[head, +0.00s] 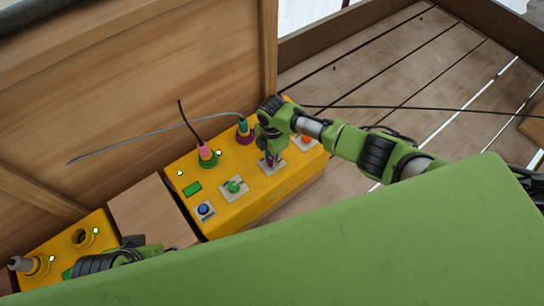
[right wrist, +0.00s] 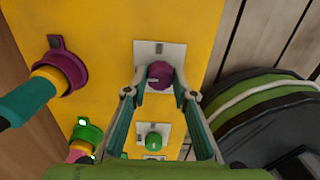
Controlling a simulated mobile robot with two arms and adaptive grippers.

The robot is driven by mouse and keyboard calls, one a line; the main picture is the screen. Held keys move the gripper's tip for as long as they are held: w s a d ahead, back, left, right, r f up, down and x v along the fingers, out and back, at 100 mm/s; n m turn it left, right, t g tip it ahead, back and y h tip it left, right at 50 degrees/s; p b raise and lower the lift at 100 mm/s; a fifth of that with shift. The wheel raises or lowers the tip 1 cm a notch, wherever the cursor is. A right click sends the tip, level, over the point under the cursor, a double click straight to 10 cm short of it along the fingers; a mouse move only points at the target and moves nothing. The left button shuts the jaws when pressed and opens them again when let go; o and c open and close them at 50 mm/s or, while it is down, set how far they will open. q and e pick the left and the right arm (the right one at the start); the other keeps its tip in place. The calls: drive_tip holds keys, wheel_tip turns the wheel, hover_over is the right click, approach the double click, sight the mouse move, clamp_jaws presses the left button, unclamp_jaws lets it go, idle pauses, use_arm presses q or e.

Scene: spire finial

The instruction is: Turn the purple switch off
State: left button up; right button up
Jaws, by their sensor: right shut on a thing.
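The purple switch (right wrist: 160,75) has a round knob on a light plate with a slot, on the yellow box (head: 245,177). In the right wrist view the fingers of my right gripper (right wrist: 161,92) are on both sides of the knob, shut on it. In the head view my right gripper (head: 268,150) reaches down onto the purple switch (head: 271,160) and hides much of it. My left gripper (head: 130,243) is at the lower left, partly hidden behind a green surface; its jaws are not clear.
The green switch (head: 233,187) and blue switch (head: 204,209) are left of the purple one, the orange switch (head: 306,140) right. Pink (head: 206,151) and teal (head: 242,127) plugs with cables stand behind. A second yellow box (head: 70,254) is lower left. A wooden wall (head: 120,90) rises behind.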

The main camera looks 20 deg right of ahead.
sight(272, 159)
idle(0.3)
drive_tip(key=o, duration=1.1)
wheel_tip(272, 159, up, 12)
